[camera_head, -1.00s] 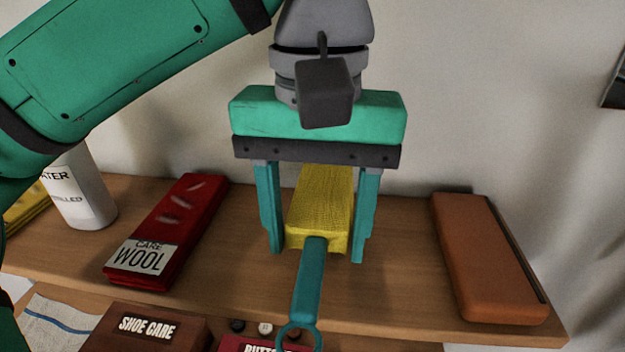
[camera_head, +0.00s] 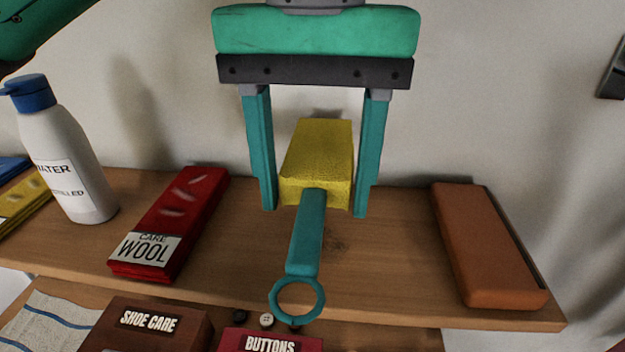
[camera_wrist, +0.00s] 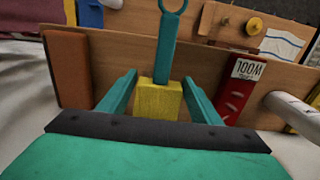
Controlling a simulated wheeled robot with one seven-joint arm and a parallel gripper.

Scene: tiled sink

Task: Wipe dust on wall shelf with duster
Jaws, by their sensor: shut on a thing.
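The duster has a yellow block head (camera_head: 317,165) and a teal handle ending in a ring. My gripper (camera_head: 316,208) is shut on the duster head, with one finger on each side. In the head view the handle points toward the front edge of the wooden wall shelf (camera_head: 385,285). The duster looks raised above the shelf.
A red wool care box (camera_head: 170,222) lies left of the duster, and a white water bottle (camera_head: 70,165) stands farther left. A brown case (camera_head: 485,245) lies at the right. Shoe care (camera_head: 150,330) and buttons (camera_head: 270,343) boxes sit below. The wall is close behind.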

